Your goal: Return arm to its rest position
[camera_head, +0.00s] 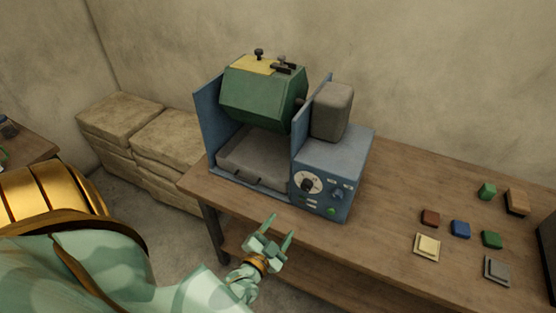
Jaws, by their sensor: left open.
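My left gripper (279,230) is open and empty. It is in front of the wooden table's near edge, below the blue machine (345,165) in the picture, and its two thin green fingers point up toward the machine. My left arm (180,285) comes in from the lower left. My right gripper is not in view.
The machine, with a green drum (260,95) and dial panel, stands on the wooden table (400,220). Several small coloured blocks, including a blue block (460,229), lie at the right. Stacked sacks (160,140) stand behind left. The table's front middle is clear.

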